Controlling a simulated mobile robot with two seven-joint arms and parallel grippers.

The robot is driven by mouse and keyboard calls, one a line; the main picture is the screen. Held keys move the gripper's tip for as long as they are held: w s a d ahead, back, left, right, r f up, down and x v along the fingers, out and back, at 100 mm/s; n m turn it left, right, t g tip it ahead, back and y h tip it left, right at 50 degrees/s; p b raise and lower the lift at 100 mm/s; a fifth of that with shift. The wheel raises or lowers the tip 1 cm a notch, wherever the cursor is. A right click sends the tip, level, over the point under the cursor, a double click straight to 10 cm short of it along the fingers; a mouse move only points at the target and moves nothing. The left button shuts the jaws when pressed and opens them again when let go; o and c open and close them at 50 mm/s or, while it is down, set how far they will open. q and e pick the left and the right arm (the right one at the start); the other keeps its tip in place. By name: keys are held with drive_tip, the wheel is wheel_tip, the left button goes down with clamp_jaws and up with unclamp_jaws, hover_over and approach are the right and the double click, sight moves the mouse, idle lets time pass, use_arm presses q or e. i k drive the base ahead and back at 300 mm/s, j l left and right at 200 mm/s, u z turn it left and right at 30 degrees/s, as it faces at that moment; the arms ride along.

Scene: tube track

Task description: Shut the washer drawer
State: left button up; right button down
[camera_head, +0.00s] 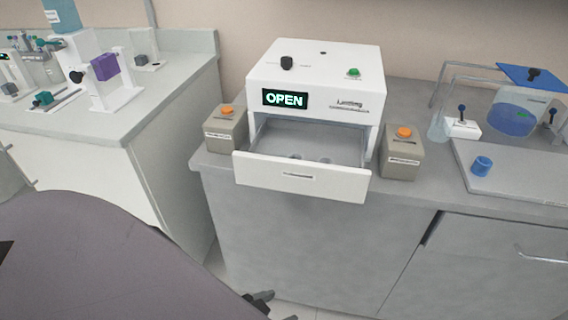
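The white washer (315,75) stands on the grey counter, and its green display reads OPEN. Its drawer (300,178) is pulled out toward me, with the front panel well clear of the housing and the inside visible from above. A few small round shapes show on the drawer floor. Dark tips of my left gripper (268,302) show at the bottom edge, low in front of the cabinet and apart from the drawer. Most of this gripper is cut off, so its opening is unclear. My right gripper is not in view.
Boxes with orange buttons stand left (226,128) and right (402,152) of the drawer. A blue-topped stand with a beaker (512,115) and a grey plate with a blue knob (482,166) are at right. Another bench (150,90) holds lab gear at left. Space before the drawer looks clear.

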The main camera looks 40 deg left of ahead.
sight(265, 164)
drive_tip(key=j+u, duration=0.15)
drive_tip(key=u, duration=0.25)
drive_tip(key=i+j+u, duration=0.1)
drive_tip(key=u, duration=0.3)
